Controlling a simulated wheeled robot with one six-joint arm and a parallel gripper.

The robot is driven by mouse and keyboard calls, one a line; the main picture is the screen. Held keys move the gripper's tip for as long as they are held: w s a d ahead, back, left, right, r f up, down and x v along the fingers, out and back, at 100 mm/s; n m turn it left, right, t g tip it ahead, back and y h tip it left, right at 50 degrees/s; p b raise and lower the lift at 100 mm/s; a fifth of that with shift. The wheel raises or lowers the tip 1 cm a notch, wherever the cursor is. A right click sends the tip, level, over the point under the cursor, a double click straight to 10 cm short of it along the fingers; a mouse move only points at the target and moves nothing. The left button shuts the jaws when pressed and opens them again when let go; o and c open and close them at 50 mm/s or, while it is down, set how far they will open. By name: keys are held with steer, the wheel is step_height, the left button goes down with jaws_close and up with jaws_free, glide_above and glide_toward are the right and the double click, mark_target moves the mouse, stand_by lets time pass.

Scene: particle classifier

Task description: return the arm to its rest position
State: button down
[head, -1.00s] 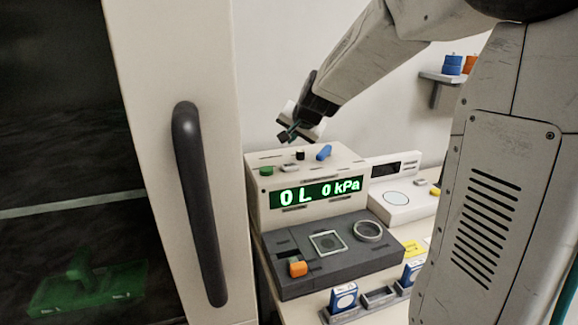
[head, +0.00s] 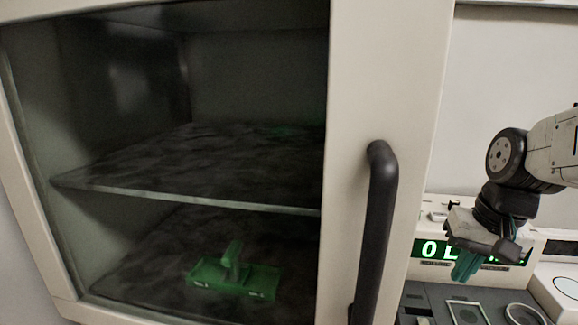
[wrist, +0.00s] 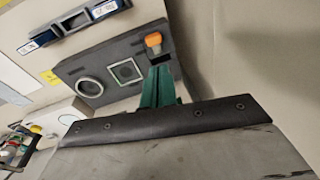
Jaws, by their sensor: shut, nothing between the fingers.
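My gripper (head: 466,265) hangs at the right of the head view, its teal fingers pointing down in front of the particle classifier's green display (head: 432,249). The fingers are together and hold nothing. In the wrist view the teal fingers (wrist: 158,88) also show closed, over the dark grey base (wrist: 112,60) of the instrument. That base bears an orange knob (wrist: 153,40), a square window (wrist: 126,71) and a round ring (wrist: 89,87). My gripper hides part of the display.
A cabinet with a glass door and dark handle (head: 374,230) fills the left and middle of the head view. A green tool (head: 233,275) lies on its lower floor. A blue-and-white holder rack (wrist: 75,24) and a white device (wrist: 60,120) show in the wrist view.

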steer(key=s+a+r+n+h, duration=0.1)
steer(key=s+a+n, duration=0.2)
steer(key=s, duration=1)
steer(key=shift+s+r, duration=0.15)
steer(key=shift+r, duration=0.15)
